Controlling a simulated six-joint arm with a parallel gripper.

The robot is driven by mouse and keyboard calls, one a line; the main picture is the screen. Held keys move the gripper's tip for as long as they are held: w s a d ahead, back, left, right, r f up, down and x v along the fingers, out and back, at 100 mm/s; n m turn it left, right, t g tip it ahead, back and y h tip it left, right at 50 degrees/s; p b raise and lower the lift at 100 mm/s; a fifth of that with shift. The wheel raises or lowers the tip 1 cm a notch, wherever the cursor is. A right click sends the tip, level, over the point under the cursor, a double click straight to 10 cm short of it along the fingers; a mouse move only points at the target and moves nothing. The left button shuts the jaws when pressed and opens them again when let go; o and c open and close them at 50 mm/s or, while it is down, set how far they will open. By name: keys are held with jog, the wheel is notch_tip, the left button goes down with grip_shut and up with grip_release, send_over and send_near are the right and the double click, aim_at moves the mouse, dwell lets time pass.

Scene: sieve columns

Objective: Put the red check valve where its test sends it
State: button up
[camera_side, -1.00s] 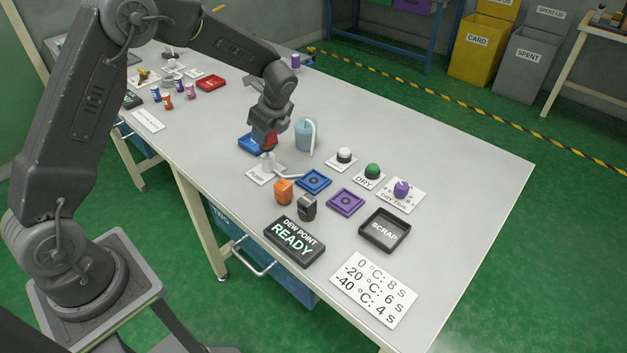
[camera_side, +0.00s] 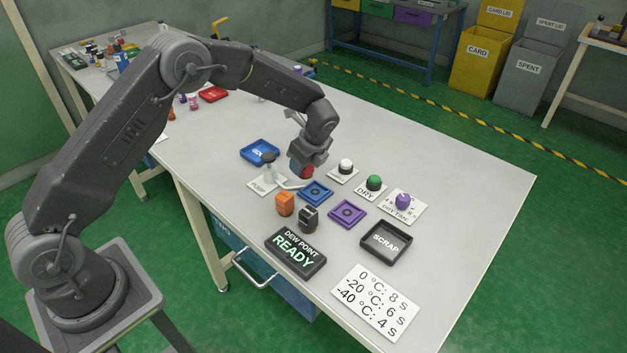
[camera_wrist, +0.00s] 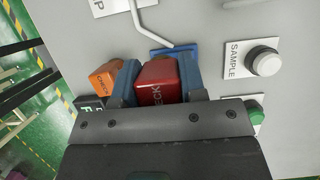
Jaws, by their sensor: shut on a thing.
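The red check valve (camera_side: 300,169) is held in my gripper (camera_side: 306,163), above the table just behind the blue square pad. In the wrist view the red valve (camera_wrist: 158,80), with lettering on its face, sits between both fingers (camera_wrist: 162,85). The blue square pad (camera_side: 315,193) shows partly behind the valve in the wrist view (camera_wrist: 170,49). A purple square pad (camera_side: 347,212) lies to its right, and the black SCRAP tray (camera_side: 386,242) farther right. The dew point display (camera_side: 295,251) reads READY. Whether the valve touches anything below is unclear.
An orange block (camera_side: 285,203) and a black block (camera_side: 308,219) stand close by, left of the pads. The pump post (camera_side: 269,165) has a bent tube. A white button (camera_side: 346,166), green DRY button (camera_side: 374,183) and purple dry-time knob (camera_side: 402,201) stand right. A timing card (camera_side: 375,302) lies in front.

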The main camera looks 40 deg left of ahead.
aim_at(313, 169)
jog(key=shift+w+d+f, duration=0.35)
jog(key=shift+d+f, duration=0.05)
jog(key=shift+d, duration=0.2)
jog(key=shift+w+d+f, duration=0.35)
jog(key=shift+d+f, duration=0.05)
jog(key=shift+d, duration=0.2)
jog(key=shift+f, duration=1.8)
jog(key=shift+f, duration=0.1)
jog(key=o, duration=1)
